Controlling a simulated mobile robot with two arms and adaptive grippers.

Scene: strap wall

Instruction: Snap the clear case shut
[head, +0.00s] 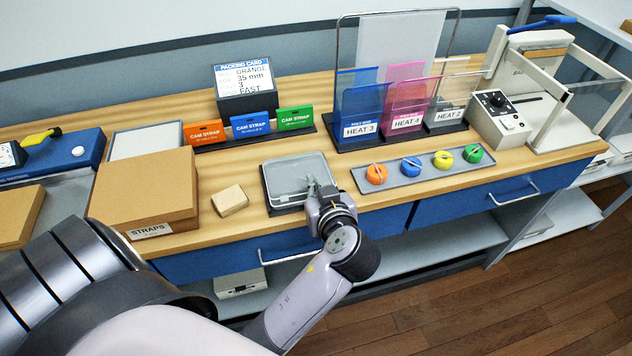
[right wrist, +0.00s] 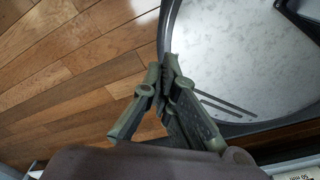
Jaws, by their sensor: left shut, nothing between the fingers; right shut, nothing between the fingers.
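The clear case (head: 290,172) lies on a dark base on the bench, in the middle of the head view. It looks like a low, pale, see-through box, and I cannot tell whether its lid is fully latched. My left gripper (head: 314,186) is shut and empty, its fingertips over the near right part of the case; I cannot tell whether they touch it. The gripper hides the case's near right corner. My right gripper (right wrist: 170,68) is shut and empty in the right wrist view, above the wooden floor and away from the case.
A cardboard STRAPS box (head: 145,195) and a small tan block (head: 230,200) stand left of the case. A grey tray (head: 400,178) with several coloured round pieces lies to the right. Strap cards (head: 250,125) and coloured sleeves (head: 362,110) stand behind. A sealing machine (head: 515,100) stands far right.

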